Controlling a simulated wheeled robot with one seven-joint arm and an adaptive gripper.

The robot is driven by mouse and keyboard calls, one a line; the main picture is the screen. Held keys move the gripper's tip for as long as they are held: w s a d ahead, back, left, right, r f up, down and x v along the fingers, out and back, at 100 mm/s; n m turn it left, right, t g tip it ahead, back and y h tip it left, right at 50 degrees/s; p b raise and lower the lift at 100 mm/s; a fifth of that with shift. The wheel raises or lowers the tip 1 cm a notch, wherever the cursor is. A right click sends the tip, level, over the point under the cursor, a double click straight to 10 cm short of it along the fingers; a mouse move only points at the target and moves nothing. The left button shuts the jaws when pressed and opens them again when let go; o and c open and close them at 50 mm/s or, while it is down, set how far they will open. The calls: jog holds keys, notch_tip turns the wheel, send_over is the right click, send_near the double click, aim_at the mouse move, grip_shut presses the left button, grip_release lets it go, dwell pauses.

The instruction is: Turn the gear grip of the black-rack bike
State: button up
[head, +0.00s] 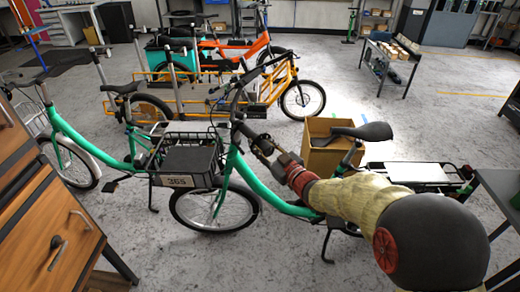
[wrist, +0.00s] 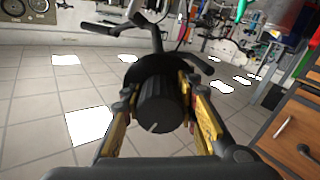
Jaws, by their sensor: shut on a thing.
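The near green bike (head: 232,165) stands side-on in the head view, with a black front rack (head: 205,148) holding a dark box marked 365. Its handlebar (head: 240,92) is above the rack. My gripper (head: 262,146) reaches in from the right by the handlebar end. In the wrist view, the gear grip (wrist: 158,108) is a black ribbed cylinder, end-on, with a white mark on its face low and left of centre. My gripper (wrist: 163,105) has a yellow-padded finger on each side, shut on the grip. In the head view the grip is hard to make out.
The saddle (head: 365,131) and a cardboard box (head: 322,150) are close to my arm. Another green bike (head: 85,140) stands behind at left; yellow (head: 285,88) and orange (head: 250,48) cargo bikes are farther back. A wooden drawer cabinet (head: 45,215) fills the left foreground. Open floor lies right of centre.

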jog(key=shift+n+b, duration=1.6)
jog(key=shift+n, duration=0.3)
jog(key=o, duration=1.2)
jog(key=shift+d, duration=0.1)
jog(key=v, duration=1.2)
